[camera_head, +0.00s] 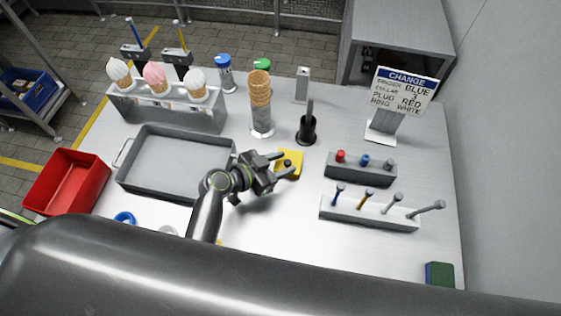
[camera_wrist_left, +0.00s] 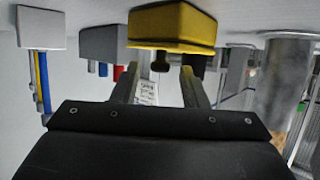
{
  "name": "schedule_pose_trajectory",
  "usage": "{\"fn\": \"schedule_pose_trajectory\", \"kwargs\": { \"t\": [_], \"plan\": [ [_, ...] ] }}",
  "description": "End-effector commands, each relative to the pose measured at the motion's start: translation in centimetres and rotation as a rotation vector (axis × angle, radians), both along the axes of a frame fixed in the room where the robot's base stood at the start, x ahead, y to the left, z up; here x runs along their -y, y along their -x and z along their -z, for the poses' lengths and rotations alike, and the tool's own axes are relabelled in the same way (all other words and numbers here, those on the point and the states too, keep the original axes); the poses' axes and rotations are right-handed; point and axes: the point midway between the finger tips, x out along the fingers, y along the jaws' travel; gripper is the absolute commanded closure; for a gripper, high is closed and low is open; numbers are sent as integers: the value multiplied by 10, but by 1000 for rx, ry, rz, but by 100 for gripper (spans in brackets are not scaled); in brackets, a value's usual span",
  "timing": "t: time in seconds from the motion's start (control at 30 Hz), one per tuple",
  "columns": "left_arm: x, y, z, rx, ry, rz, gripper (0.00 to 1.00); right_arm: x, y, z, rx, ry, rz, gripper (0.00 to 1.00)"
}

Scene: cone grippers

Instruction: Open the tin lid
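The tin (camera_head: 293,157) is a small yellow box on the table, just right of the middle. In the left wrist view the yellow tin (camera_wrist_left: 172,26) appears upside down, with a dark knob (camera_wrist_left: 160,62) on its lid. The lid looks seated on the tin. My left gripper (camera_head: 283,164) is at the tin, with its fingers partly covering it. In the wrist view the left gripper (camera_wrist_left: 160,78) is open, its fingers apart on either side of the knob's line. I cannot tell whether they touch the knob. My right gripper is not in view.
A grey tray (camera_head: 128,180) lies left of the tin. A stack of cones (camera_head: 260,90) and a black holder (camera_head: 307,131) stand behind it. A plug block (camera_head: 360,177) and a rack of rods (camera_head: 365,214) are at right. A sign (camera_head: 403,90) stands at back right.

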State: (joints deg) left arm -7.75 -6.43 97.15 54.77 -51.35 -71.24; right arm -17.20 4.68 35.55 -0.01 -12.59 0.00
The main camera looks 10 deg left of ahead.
Motion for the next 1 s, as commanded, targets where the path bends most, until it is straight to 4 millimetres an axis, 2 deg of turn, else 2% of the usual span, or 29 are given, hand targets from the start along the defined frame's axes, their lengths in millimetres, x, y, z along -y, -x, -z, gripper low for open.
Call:
{"fn": "schedule_pose_trajectory", "kwargs": {
  "t": [0.17,0.47,0.77,1.0],
  "plan": [
    [0,0,0,0,0,0,61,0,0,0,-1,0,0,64],
    [0,0,0,0,0,0,100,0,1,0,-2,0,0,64],
    [0,0,-1,-4,-1,0,100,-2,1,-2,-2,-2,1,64],
    [0,-3,-11,-73,-3,2,100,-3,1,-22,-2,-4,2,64]
  ]
}}
